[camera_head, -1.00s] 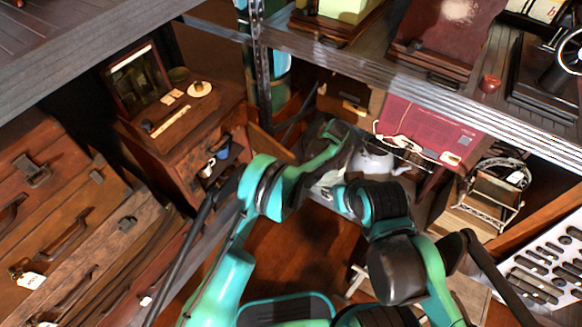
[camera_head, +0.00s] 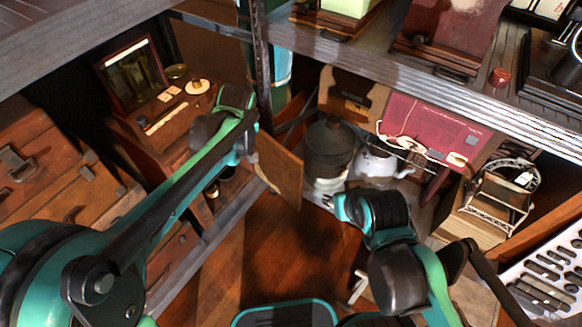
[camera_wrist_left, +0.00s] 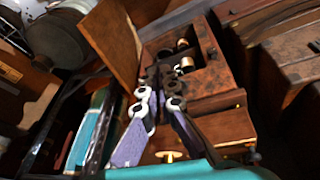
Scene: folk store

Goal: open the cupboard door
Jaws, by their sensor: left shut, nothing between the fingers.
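The small wooden cupboard (camera_head: 170,135) stands at the left, with an upright mirror on top. Its door (camera_head: 280,172) stands swung out at the right side. In the left wrist view the open door (camera_wrist_left: 112,42) is at the left, and the open compartment (camera_wrist_left: 205,72) beside it holds small jars. My left gripper (camera_wrist_left: 164,78) is shut and empty, in front of the opening and apart from the door's face. In the head view its fingers are largely hidden by my arm. My right gripper (camera_head: 329,203) is near the middle; its fingers are too small to read.
A metal shelf post (camera_head: 262,60) rises just behind the cupboard, and a shelf edge (camera_head: 400,75) crosses above. A dark pot (camera_head: 330,148) and a white kettle (camera_head: 375,163) stand right of the door. Wooden chests (camera_head: 50,165) fill the left. Floor (camera_head: 255,250) is clear in the middle.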

